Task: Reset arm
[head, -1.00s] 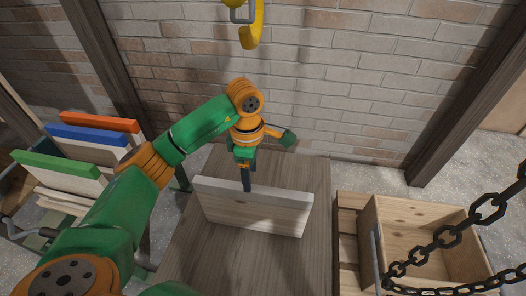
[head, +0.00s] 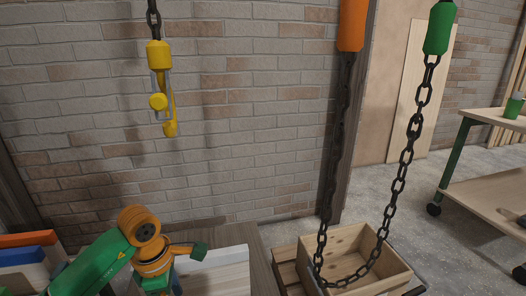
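My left arm, green and orange, comes in from the lower left of the head view. Its wrist is over the near end of a pale board (head: 222,272) that stands on edge on a wooden table (head: 262,268). The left gripper's fingers are below the bottom edge of the picture, so I cannot see whether they hold the board. My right arm and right gripper are not in view.
A yellow hook (head: 169,115) hangs from a chain in front of the brick wall. Boards with orange (head: 28,239) and blue (head: 22,256) edges are at lower left. A wheeled table (head: 480,190) stands at right.

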